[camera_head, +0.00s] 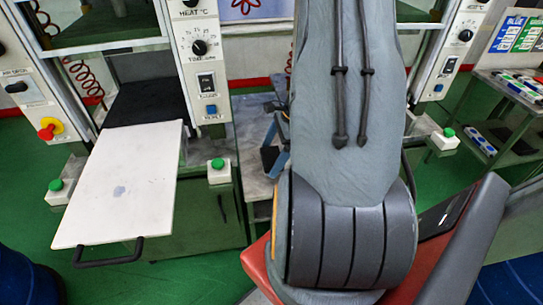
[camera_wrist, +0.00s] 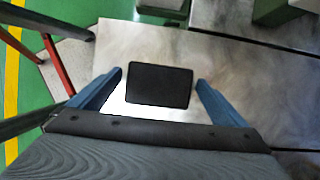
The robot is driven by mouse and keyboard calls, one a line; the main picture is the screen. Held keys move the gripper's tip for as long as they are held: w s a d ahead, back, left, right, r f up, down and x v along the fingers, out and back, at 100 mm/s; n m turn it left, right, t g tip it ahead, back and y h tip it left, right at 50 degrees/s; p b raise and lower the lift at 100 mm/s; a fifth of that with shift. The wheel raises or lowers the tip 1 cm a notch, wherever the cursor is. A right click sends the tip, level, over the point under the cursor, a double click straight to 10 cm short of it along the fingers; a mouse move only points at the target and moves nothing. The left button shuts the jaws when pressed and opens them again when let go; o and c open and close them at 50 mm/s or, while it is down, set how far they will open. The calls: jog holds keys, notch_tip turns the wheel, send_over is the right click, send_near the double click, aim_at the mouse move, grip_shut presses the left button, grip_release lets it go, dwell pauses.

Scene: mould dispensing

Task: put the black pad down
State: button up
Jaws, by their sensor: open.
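The black pad (camera_wrist: 160,85) is a dark rectangle in the middle of the wrist view, over a pale grey surface (camera_wrist: 235,75). My gripper (camera_wrist: 159,79) is open, with one blue finger on each side of the pad. A gap shows between the pad and each finger. The pad looks flat, but its exact height above the surface is hard to tell. In the head view my arm hides most of this area; a blue part of my gripper (camera_head: 270,133) shows just left of the arm, above a grey worktop (camera_head: 250,125).
A white board (camera_head: 125,190) with a black handle sticks out from the left station. Green-button boxes (camera_head: 219,171) stand beside it. A rack with small items (camera_head: 518,85) is at the far right. In the wrist view, a red bar (camera_wrist: 57,60) is at left.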

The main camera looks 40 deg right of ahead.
jog(key=b+v, duration=0.1)
jog(key=v, duration=1)
jog(key=shift+r+b, duration=0.25)
jog(key=shift+b, duration=0.1)
jog(key=a+r+n+h, duration=0.2)
jog(key=a+n, duration=1)
jog(key=a, duration=0.2)
jog(key=a+r+n+g+h, duration=0.1)
jog(key=a+r+n+h, duration=0.1)
jog(key=a+n, duration=1)
jog(key=shift+s+a, duration=0.2)
jog(key=shift+a, duration=0.8)
jog(key=shift+o, duration=0.4)
